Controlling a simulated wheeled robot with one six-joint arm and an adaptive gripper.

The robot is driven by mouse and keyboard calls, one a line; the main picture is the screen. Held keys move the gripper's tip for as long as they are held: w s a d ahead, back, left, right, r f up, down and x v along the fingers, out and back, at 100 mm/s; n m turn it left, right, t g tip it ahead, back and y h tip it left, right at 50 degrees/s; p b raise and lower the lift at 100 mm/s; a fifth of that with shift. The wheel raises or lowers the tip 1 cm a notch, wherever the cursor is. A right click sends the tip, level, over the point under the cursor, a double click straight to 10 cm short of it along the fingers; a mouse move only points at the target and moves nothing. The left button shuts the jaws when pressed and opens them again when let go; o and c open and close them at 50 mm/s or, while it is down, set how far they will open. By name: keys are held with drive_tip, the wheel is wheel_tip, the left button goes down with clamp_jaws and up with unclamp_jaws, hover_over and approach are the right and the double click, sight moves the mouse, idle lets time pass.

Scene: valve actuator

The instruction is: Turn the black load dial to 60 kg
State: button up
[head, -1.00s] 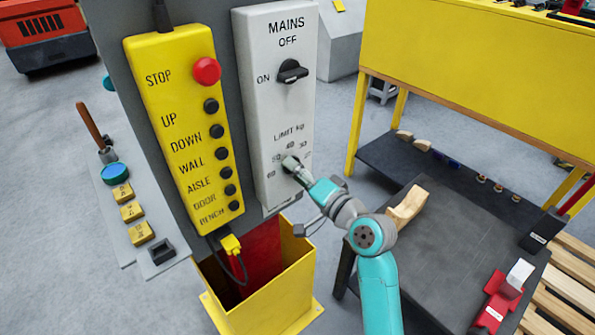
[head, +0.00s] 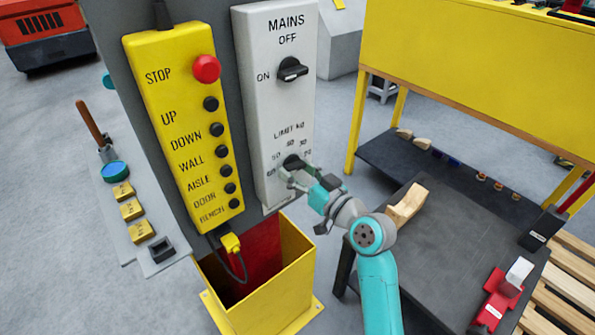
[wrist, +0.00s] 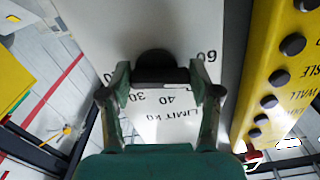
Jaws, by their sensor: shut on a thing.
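The black load dial (head: 292,162) sits low on the white panel (head: 273,110), under the LIMIT KG lettering. Its scale numbers arc around its upper side in the head view, with 60 at the left end. In the wrist view the dial (wrist: 156,62) shows upside down, its grip bar between my fingers. The 60 mark (wrist: 207,55) is at the right, and 40 and 30 lie below the bar. My gripper (wrist: 160,80) is shut on the dial, one finger at each end of the bar. I cannot tell which number the dial points to.
The MAINS switch (head: 291,69) is above on the same panel. A yellow pendant box (head: 185,130) with a red stop button and several black buttons stands close at the left. A dark low table (head: 440,235) with wooden pieces is at the right.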

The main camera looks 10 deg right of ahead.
drive_tip(key=shift+f+n, duration=0.15)
drive_tip(key=shift+n, duration=0.95)
drive_tip(key=o, duration=1.1)
drive_tip(key=shift+o, duration=0.2)
drive_tip(key=v, duration=1.2)
